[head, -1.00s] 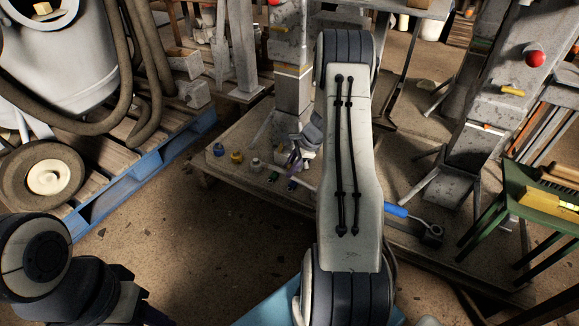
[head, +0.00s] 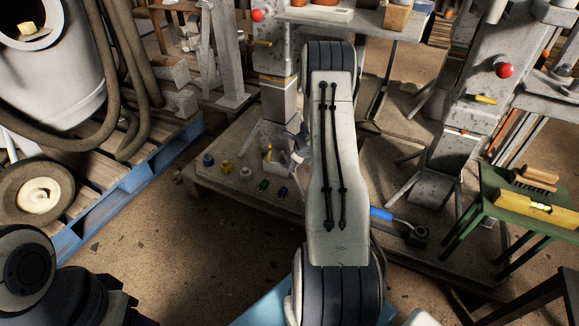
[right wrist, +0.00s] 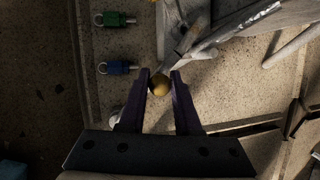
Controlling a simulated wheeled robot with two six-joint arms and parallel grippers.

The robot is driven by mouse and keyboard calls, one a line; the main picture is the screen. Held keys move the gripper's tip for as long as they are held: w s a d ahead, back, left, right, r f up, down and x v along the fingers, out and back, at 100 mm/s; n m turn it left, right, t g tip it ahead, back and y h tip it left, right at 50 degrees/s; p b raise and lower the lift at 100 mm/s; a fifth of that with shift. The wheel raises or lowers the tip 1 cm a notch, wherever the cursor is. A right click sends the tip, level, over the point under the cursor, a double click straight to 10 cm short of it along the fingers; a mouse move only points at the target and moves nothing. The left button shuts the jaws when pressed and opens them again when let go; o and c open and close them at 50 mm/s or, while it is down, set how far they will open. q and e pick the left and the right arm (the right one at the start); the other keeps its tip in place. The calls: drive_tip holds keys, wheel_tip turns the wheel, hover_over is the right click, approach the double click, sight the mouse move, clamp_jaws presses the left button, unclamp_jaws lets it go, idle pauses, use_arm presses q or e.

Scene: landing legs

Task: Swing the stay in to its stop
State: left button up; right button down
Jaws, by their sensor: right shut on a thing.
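The landing leg (head: 281,99) is a speckled grey post on a low wooden platform, partly behind my right arm. In the right wrist view a small brass-coloured ball (right wrist: 159,85) sits between the fingertips of my right gripper (right wrist: 160,82), which is shut on it. Grey bars run up and right from beside the ball; I cannot tell which one is the stay. In the head view my right gripper (head: 297,153) is by the leg's foot, largely hidden by my arm. My left gripper (head: 118,305) is at the lower left, cut by the frame edge, its jaws unclear.
A green pin (right wrist: 115,19) and a blue pin (right wrist: 116,67) lie near the gripper, with other small parts on the platform (head: 220,190). A blue-handled tool (head: 382,214) lies right of my arm. A second leg (head: 455,140) and a green stool (head: 520,200) stand right.

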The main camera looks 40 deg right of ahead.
drive_tip(key=shift+s+d+m, duration=0.15)
drive_tip(key=shift+d+m, duration=0.3)
drive_tip(key=shift+m, duration=0.05)
drive_tip(key=shift+d+h, duration=0.15)
drive_tip(key=shift+h, duration=0.15)
drive_tip(key=c, duration=0.6)
unclamp_jaws()
drive_tip(key=p+v, duration=0.3)
drive_tip(key=v, duration=0.7)
drive_tip(key=shift+r+p, duration=0.25)
drive_tip(key=shift+p, duration=0.15)
